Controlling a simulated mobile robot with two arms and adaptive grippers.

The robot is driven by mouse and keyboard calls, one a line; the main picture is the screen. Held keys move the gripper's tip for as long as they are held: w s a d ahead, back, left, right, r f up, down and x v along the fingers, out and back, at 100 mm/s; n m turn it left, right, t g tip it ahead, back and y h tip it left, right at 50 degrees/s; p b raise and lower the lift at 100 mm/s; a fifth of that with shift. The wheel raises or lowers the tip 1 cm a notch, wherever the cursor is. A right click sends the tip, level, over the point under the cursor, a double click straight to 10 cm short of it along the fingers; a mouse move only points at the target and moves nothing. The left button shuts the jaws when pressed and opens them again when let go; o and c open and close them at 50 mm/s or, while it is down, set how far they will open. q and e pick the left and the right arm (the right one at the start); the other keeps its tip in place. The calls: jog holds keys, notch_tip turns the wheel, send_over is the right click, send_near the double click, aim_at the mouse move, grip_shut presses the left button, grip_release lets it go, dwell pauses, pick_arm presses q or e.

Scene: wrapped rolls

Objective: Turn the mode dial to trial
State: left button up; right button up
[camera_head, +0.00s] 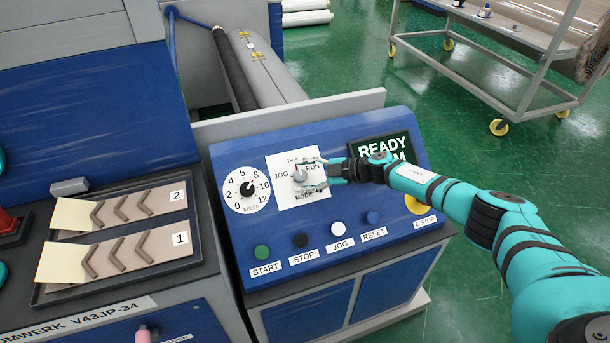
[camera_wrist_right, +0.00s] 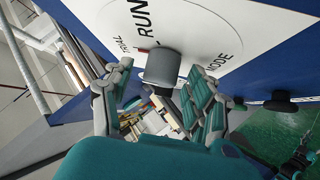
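The mode dial (camera_head: 300,175) is a grey knob on a white plate on the blue sloped console. TRIAL is printed above it, RUN to the right, JOG to the left and MODE below. In the right wrist view the knob (camera_wrist_right: 162,68) has a red mark on its edge, on the side between TRIAL and RUN; its exact setting is hard to read. My right gripper (camera_head: 318,174) is at the dial, a finger on either side. In the wrist view its fingers (camera_wrist_right: 160,92) stand apart with gaps to the knob.
Below the dial are START (camera_head: 262,252), STOP (camera_head: 300,240), JOG (camera_head: 337,228) and RESET (camera_head: 373,217) buttons. A speed dial (camera_head: 247,188) sits to the left, a READY display (camera_head: 384,146) to the upper right. A yellow E-STOP (camera_head: 416,205) is partly under my arm.

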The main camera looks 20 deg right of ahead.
jog(key=v, duration=1.2)
jog(key=shift+a+f, duration=0.1)
